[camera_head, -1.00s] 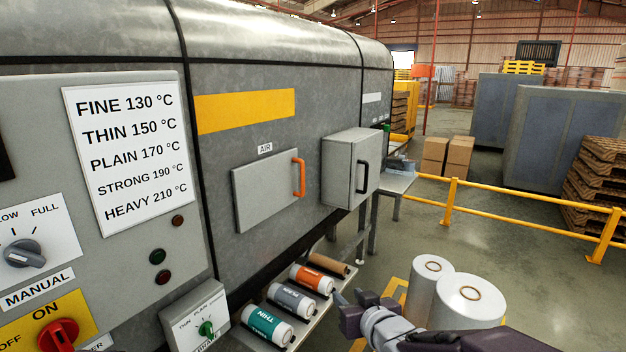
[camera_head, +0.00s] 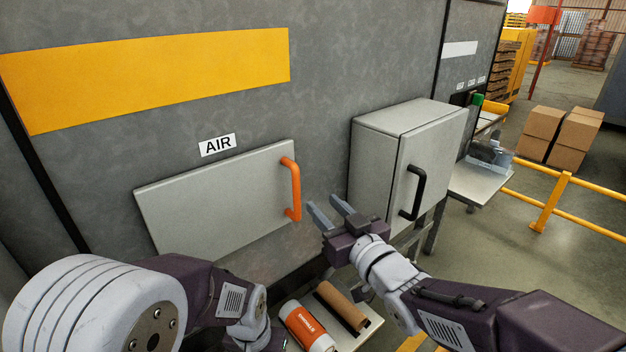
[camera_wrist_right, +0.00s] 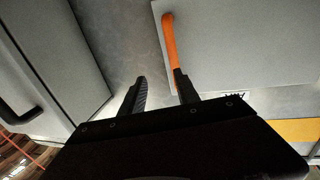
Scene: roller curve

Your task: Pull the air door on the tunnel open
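The air door (camera_head: 215,205) is a flat light grey panel on the tunnel's dark grey side, under an AIR label (camera_head: 217,145). It looks closed. Its orange handle (camera_head: 291,188) stands upright at the door's right edge. My right gripper (camera_head: 322,203) is open and empty, just right of the handle's lower end. In the right wrist view the orange handle (camera_wrist_right: 170,42) lies beyond the fingers, its end near the tip of the right-hand finger (camera_wrist_right: 180,74). My left arm comes in at the lower left; its fingers are not visible.
A grey cabinet (camera_head: 375,160) with a black handle (camera_head: 413,192) juts out just right of my right gripper. Below is a shelf with an orange-labelled roll (camera_head: 308,328) and a brown roll (camera_head: 342,306). A yellow rail (camera_head: 550,203) and cardboard boxes (camera_head: 560,135) stand farther right.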

